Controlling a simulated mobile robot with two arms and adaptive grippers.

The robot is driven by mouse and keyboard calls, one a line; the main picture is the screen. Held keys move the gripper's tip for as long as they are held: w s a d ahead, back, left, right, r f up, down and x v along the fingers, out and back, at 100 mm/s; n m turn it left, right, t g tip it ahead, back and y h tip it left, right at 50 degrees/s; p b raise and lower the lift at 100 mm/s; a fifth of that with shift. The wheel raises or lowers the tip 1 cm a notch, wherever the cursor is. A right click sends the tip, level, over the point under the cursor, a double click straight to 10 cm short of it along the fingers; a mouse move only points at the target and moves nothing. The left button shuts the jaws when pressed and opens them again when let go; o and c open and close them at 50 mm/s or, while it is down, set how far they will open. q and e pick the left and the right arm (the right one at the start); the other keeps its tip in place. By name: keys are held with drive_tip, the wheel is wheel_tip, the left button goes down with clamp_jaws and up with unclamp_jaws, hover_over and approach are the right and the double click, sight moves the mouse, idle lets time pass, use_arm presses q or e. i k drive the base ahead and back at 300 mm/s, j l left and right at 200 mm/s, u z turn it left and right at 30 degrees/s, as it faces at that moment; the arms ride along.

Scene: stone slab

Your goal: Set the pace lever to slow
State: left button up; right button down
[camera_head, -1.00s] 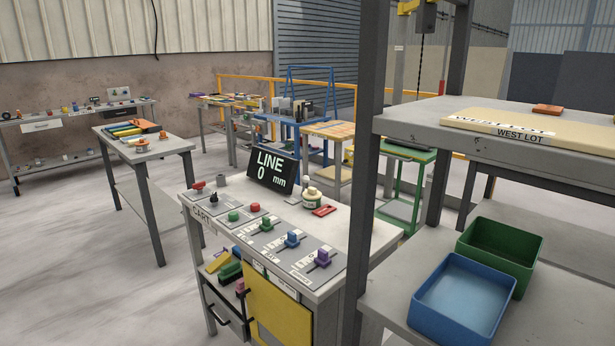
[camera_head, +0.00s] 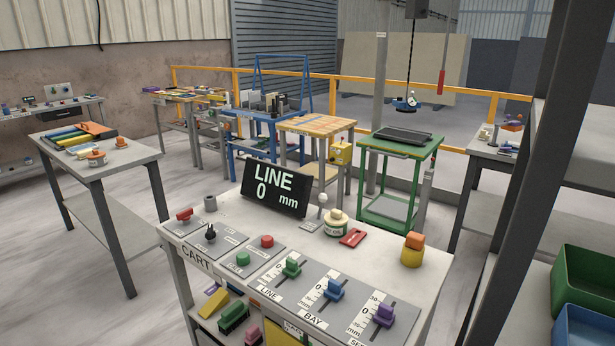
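The control bench (camera_head: 400,255) stands in front of me with a panel of controls. A small black lever (camera_head: 210,235) stands on a grey plate at the left, beside a red handle (camera_head: 184,215). I cannot read the small labels there, so I cannot tell which control is the pace lever. Green (camera_head: 291,268), blue (camera_head: 334,289) and purple (camera_head: 383,315) sliders sit on scaled plates at the right; two plates read LINE and BAY. A green button (camera_head: 243,258) and a red button (camera_head: 267,241) lie between. Neither gripper is in view.
A display (camera_head: 275,189) on the bench reads LINE 0 mm. A cream bottle (camera_head: 336,223), a red item (camera_head: 353,237) and a yellow-orange item (camera_head: 412,250) stand behind the sliders. A dark shelf post (camera_head: 530,170) and green bin (camera_head: 585,283) are at right. Open floor lies left.

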sight(322, 197)
drive_tip(key=i+j, duration=0.35)
drive_tip(key=i+j+z, duration=0.1)
drive_tip(key=i+j, duration=0.25)
drive_tip(key=j, duration=0.2)
drive_tip(key=i+j, duration=0.3)
drive_tip(key=j, duration=0.2)
